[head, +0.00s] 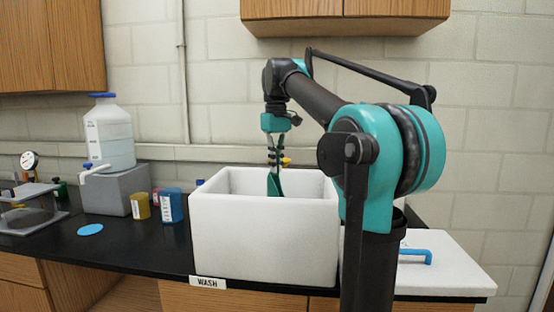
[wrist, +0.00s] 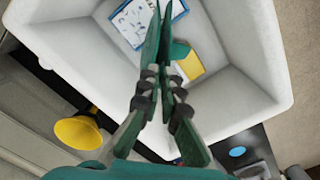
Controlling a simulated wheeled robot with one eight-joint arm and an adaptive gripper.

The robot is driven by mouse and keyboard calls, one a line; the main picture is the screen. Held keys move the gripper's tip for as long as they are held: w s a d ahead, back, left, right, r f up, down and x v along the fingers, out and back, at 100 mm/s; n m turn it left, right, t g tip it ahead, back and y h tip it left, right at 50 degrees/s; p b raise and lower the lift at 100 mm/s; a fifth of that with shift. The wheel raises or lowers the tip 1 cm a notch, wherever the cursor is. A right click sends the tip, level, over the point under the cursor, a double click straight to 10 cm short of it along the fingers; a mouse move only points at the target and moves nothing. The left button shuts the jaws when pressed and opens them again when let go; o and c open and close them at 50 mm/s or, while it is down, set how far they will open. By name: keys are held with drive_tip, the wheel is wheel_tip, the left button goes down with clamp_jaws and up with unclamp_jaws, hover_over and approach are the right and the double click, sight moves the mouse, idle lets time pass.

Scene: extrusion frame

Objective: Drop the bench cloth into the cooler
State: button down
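The cooler (head: 262,240) is a white open-topped box on the black bench. My gripper (head: 274,190) points down into its opening in the head view, tips partly behind the front wall. In the wrist view my gripper (wrist: 162,12) has its green fingers drawn together, with nothing clear hanging from the tips. The cooler's inside (wrist: 225,85) shows there. On its floor lie a white, blue-edged printed item (wrist: 135,22) and a yellow item (wrist: 190,68) with a green patch (wrist: 180,50). I cannot tell whether either is the bench cloth.
A white slab with a blue handle (head: 415,256) lies right of the cooler. Left stand a blue tub (head: 172,205), a yellow tub (head: 140,206) and a capped jug (head: 109,135) on a grey block.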

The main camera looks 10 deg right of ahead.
drive_tip(key=shift+a+f, duration=0.1)
drive_tip(key=shift+f, duration=2.1)
drive_tip(key=shift+c, duration=2)
unclamp_jaws()
drive_tip(key=shift+r, duration=0.1)
drive_tip(key=shift+r, duration=2.7)
wheel_tip(320, 180, up, 12)
